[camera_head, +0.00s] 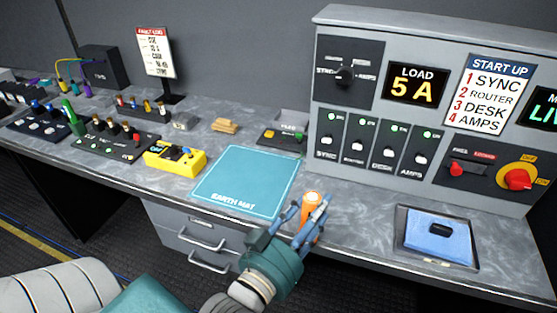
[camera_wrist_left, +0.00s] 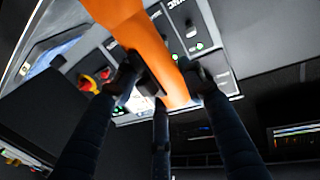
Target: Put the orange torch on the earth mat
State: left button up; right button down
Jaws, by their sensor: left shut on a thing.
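The orange torch (camera_head: 311,200) is upright in my left gripper (camera_head: 307,217), just right of the earth mat's front right corner in the head view. The gripper's fingers are shut around it. In the left wrist view the torch (camera_wrist_left: 143,45) runs between the dark fingers of my left gripper (camera_wrist_left: 162,82). Whether its lower end touches the desk is hidden by the fingers. The earth mat (camera_head: 249,180) is a flat teal rectangle with its name along the front edge, and it is bare. My right gripper is not in view.
A yellow meter (camera_head: 175,156) lies left of the mat. A small box with green and yellow buttons (camera_head: 283,136) sits behind it. The grey control panel (camera_head: 425,105) stands behind right. Drawers (camera_head: 205,240) are below the desk edge.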

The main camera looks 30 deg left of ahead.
aim_at(247, 175)
jog(key=i+l+u, duration=0.15)
jog(key=u, duration=0.25)
jog(key=i+l+u, duration=0.1)
jog(key=u, duration=0.3)
jog(key=l+u, duration=0.3)
jog(key=u, duration=0.15)
jog(key=i, duration=0.05)
